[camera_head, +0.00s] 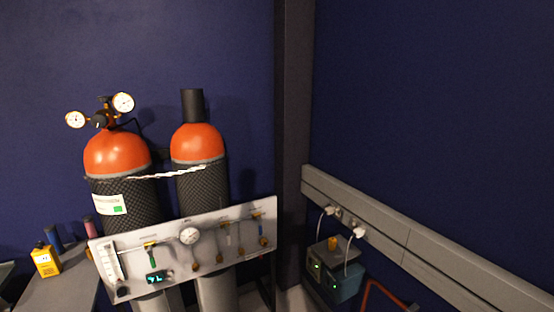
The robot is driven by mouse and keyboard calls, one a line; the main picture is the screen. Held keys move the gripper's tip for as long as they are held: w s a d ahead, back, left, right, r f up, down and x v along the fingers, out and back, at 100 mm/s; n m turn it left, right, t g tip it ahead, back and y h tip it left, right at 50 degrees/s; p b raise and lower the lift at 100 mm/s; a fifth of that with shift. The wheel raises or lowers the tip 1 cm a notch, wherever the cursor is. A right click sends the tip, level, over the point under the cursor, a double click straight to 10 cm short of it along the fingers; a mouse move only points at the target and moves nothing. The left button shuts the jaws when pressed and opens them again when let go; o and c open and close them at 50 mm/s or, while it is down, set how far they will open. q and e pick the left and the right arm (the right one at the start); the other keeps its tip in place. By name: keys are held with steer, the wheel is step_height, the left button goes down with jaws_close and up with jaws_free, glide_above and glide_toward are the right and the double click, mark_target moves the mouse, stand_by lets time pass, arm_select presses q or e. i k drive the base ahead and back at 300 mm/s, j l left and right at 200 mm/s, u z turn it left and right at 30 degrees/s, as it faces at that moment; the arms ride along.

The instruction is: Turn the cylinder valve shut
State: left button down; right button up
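Two gas cylinders with orange shoulders and black mesh sleeves stand upright behind a grey panel. The left cylinder (117,155) carries a regulator (101,119) with two round white gauges, and a dark valve part shows at its top. The right cylinder (198,143) has a black cap (193,105) over its top. A pale chain (172,172) runs across both cylinders. The grey panel (130,245) bears a gauge, a flow tube, a lit display and several small valves, one with a green handle (151,246). Neither of my grippers is in view.
A grey side table (62,292) at the lower left holds a yellow device (45,260) and small bottles. On the right, a grey wall rail (400,235) has plugged-in white plugs above a dark teal box (345,283). An orange-red frame (372,290) stands at the lower right.

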mark_target(105, 99)
steer(key=u, duration=1.3)
